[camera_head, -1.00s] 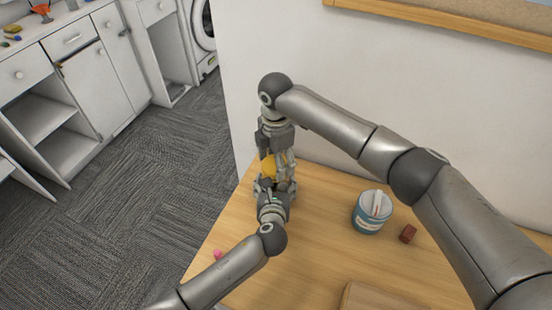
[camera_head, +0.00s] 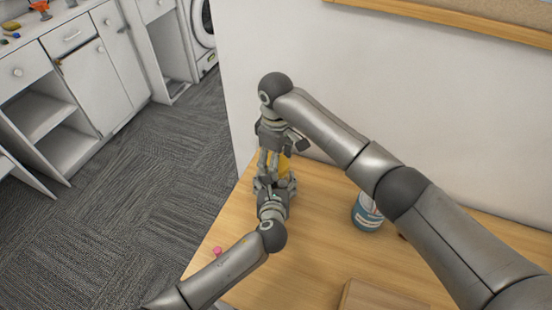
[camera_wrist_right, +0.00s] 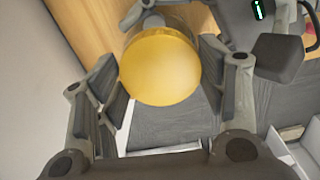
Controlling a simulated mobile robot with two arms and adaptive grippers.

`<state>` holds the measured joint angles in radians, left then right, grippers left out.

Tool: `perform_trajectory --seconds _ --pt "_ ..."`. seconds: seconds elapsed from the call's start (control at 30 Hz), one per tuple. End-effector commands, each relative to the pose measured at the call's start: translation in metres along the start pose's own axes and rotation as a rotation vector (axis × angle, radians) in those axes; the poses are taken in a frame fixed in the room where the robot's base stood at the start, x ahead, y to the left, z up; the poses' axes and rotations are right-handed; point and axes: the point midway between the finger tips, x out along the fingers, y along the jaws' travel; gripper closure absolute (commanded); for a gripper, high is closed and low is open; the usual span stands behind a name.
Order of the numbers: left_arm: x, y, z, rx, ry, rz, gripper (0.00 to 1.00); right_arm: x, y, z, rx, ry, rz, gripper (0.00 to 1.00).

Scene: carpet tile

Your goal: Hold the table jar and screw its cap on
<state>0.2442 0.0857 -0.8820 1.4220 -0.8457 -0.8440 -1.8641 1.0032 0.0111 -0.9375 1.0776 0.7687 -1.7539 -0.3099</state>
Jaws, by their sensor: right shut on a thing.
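The round yellow cap (camera_wrist_right: 160,72) sits on top of the jar, facing the right wrist camera. It shows as a yellow patch in the head view (camera_head: 284,167). The finger pads of my right gripper (camera_wrist_right: 158,90) stand on both sides of the cap and are shut on it. Of the jar (camera_wrist_right: 152,21), only a pale bit shows behind the cap. My left gripper (camera_head: 273,184) is low at the table, with its fingers around the jar below the cap. The jar's body is mostly hidden by both grippers, and how the cap's thread sits cannot be seen.
A blue and white tub (camera_head: 367,213) stands right of the grippers, partly behind my right arm. A wooden board (camera_head: 375,297) lies at the table's front, and a small pink thing (camera_head: 217,252) near its left edge. The wall is close behind; table between is clear.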

Motion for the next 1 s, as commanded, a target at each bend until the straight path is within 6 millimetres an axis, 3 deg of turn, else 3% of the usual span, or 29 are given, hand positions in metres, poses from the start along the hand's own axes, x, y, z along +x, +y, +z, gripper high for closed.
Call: perform_trajectory --seconds 1.0 --pt "0.0000 0.0006 -0.0020 0.001 0.004 0.001 0.94 -0.0006 -0.0029 -0.0047 1.898 0.004 -0.008 0.43"
